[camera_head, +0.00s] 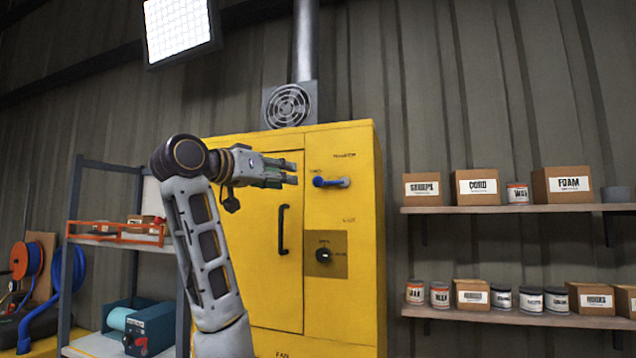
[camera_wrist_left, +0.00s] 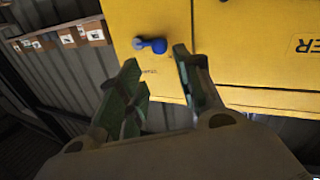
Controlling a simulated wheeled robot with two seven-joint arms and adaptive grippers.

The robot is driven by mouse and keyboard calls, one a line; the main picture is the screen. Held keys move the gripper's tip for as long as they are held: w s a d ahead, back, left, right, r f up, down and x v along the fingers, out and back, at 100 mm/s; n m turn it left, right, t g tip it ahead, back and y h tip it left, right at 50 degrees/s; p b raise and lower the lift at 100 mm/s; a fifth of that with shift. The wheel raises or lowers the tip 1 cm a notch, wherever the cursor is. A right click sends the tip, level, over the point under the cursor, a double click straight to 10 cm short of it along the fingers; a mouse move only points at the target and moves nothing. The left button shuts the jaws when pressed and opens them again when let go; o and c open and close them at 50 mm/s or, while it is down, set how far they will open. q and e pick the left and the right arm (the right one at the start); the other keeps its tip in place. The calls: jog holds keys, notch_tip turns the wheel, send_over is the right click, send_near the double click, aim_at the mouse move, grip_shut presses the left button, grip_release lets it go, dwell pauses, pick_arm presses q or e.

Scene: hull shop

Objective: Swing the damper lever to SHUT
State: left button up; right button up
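The damper lever (camera_head: 330,182) is a short blue lever on the upper right front of a yellow cabinet (camera_head: 358,260). It lies about level, its rounded knob to the left. Small lettering sits above and below it, too small to read. My left gripper (camera_head: 290,172) is at the upper front of the cabinet, just left of the knob in the head view. In the left wrist view its two fingers (camera_wrist_left: 158,62) are spread, with nothing between them. The lever (camera_wrist_left: 151,45) shows there beyond the fingertips, apart from them. My right gripper is out of view.
The cabinet has a dark door handle (camera_head: 283,229) and a black knob (camera_head: 323,256) below the lever. A fan duct (camera_head: 289,105) stands on top. Shelves with boxes (camera_head: 520,210) are at right; a rack (camera_head: 72,240) is at left.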

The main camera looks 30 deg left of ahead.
aim_at(315, 181)
pick_arm(q)
jog(key=shift+w, duration=0.15)
jog(key=shift+w+d+p, duration=0.3)
jog(key=shift+w+p, duration=0.45)
jog(key=shift+w, duration=1.5)
jog(key=shift+w+d+p, duration=0.3)
jog(key=shift+w+p, duration=0.5)
jog(key=shift+w, duration=1.4)
jog(key=shift+w+d+p, duration=0.3)
jog(key=shift+w+p, duration=0.45)
jog(key=shift+w, duration=1.5)
grip_shut()
